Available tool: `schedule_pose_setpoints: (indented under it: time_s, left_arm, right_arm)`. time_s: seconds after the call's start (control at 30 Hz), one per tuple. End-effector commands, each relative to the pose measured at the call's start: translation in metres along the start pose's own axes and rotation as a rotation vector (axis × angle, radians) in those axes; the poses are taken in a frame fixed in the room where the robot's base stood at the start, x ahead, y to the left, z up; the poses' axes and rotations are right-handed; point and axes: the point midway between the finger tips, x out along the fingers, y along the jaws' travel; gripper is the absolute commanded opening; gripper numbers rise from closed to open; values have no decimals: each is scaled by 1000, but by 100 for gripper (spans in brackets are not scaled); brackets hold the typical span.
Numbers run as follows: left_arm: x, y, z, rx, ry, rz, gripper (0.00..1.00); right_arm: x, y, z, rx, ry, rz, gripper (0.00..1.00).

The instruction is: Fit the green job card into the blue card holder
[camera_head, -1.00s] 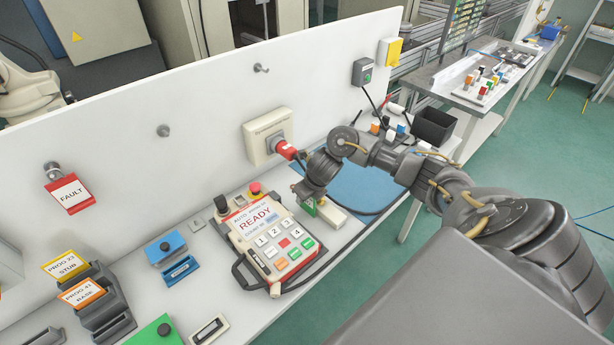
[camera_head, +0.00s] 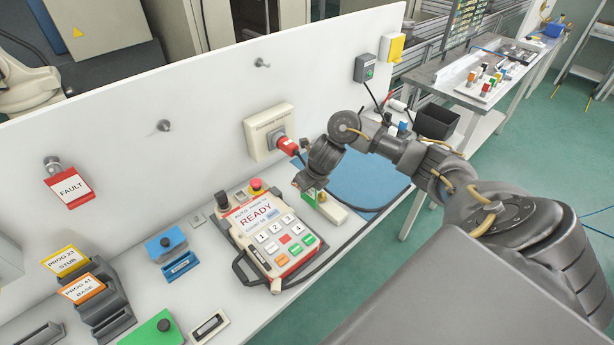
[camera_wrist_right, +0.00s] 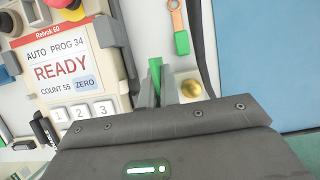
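My right gripper (camera_wrist_right: 158,91) is shut on a narrow green piece, which I take as the green job card (camera_wrist_right: 155,71) seen nearly edge-on. In the head view the card (camera_head: 308,195) shows partly beneath the gripper, over a cream block with a brass knob (camera_head: 322,197). I cannot tell whether its lower edge still touches the block. The blue card holder (camera_head: 181,265) lies on the bench to the left, beyond the pendant, in front of a blue box with a dark knob (camera_head: 165,244). My left gripper is not in view.
The pendant reading READY (camera_head: 264,235) lies between the gripper and the blue holder. A grey rack with yellow and orange cards (camera_head: 104,306) and a green box (camera_head: 154,331) are at lower left. A white panel (camera_head: 200,100) stands behind. A green-handled tool (camera_wrist_right: 180,30) lies near the gripper.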

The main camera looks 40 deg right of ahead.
Motion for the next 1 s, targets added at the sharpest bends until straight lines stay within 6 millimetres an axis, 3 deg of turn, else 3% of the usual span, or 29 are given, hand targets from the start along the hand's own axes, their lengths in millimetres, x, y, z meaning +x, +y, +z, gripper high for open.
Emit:
schedule_pose_setpoints:
  time_s: [0.03,0.3,0.6,1.0]
  left_arm:
    - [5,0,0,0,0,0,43]
    - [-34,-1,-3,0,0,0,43]
    - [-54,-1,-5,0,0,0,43]
    - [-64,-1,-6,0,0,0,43]
  right_arm:
    - [-9,0,5,-5,-8,-1,0]
    - [-89,33,-7,-10,-6,-3,0]
    - [-126,75,-43,-8,-2,1,0]
    - [-139,90,-59,0,0,0,0]
